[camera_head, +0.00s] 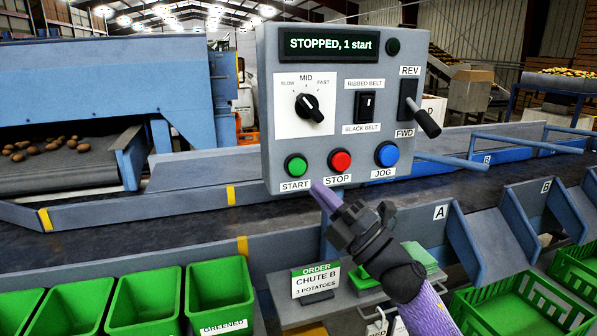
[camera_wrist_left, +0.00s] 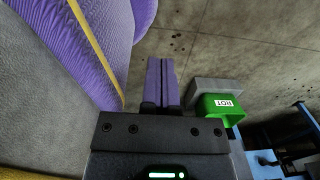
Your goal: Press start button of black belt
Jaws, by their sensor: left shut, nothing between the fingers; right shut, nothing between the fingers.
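The grey control panel (camera_head: 270,75) stands in the middle of the head view. Its display (camera_head: 328,44) reads "STOPPED, 1 start". The green START button (camera_head: 296,166) is at the panel's lower left, beside the red STOP button (camera_head: 340,160) and the blue JOG button (camera_head: 387,154). A black rocker switch (camera_head: 366,106) sits between the labels RIBBED BELT and BLACK BELT. My right gripper (camera_head: 320,190) is shut and empty, its tip just below and right of START; I cannot tell whether it touches the panel. My left gripper (camera_wrist_left: 161,82) is shut and empty in the left wrist view, over the floor.
The dark belt (camera_head: 245,222) runs behind and below the panel. Green bins (camera_head: 145,300) stand at the front left, and green crates (camera_head: 515,305) at the right. An order sign (camera_head: 316,280) reads "CHUTE B, 3 POTATOES". A speed knob (camera_head: 308,107) and a REV/FWD lever (camera_head: 425,120) project from the panel.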

